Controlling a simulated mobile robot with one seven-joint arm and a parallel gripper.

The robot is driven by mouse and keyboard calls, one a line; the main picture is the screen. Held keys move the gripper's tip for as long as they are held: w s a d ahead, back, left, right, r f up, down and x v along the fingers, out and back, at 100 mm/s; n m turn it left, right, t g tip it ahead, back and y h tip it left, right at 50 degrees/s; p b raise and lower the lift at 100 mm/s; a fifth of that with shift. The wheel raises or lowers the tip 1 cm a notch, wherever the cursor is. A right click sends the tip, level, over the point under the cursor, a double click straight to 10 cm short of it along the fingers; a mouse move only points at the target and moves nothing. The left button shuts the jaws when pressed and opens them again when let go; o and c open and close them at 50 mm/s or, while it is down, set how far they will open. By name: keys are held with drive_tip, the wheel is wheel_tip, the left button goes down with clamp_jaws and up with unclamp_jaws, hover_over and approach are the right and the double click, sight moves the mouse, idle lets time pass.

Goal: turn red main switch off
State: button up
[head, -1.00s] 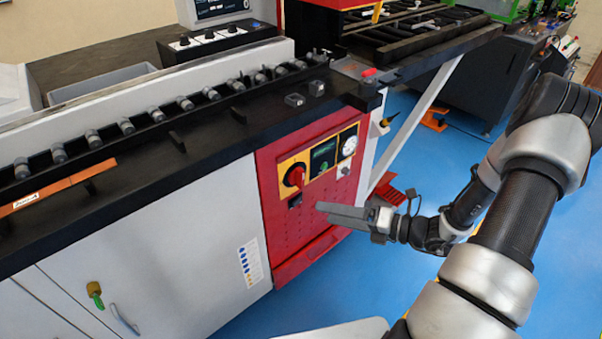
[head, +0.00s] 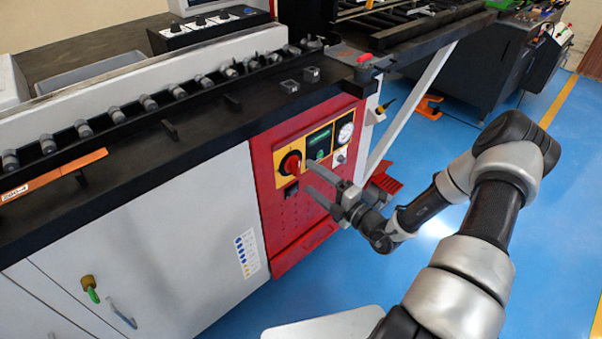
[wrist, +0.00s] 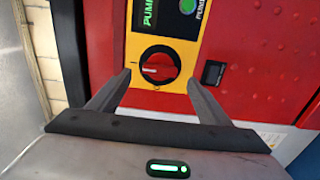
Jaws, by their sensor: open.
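The red main switch (head: 293,164) is a red rotary knob in a black ring on a yellow plate, on the red front panel of the bender. In the wrist view the switch (wrist: 158,67) sits ahead, roughly centred between the fingertips, with its grip lying about crosswise in the picture. My gripper (head: 309,177) is open and empty in front of the panel, just to the right of the switch in the head view. In the wrist view my gripper (wrist: 158,82) has one finger on each side of the knob's line. I cannot tell how far the fingertips stand from the panel.
A green display (head: 319,144) and a white dial gauge (head: 345,133) are right of the switch. A small black socket-like part (head: 291,190) is below it. The black bench top (head: 215,130) overhangs the panel.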

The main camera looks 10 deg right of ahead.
sight(299, 169)
drive_tip(key=x, duration=0.5)
drive_tip(key=shift+w+a+b, duration=0.2)
drive_tip(key=shift+w+b, duration=0.15)
drive_tip(key=c, duration=1)
drive_tip(key=shift+c, duration=0.2)
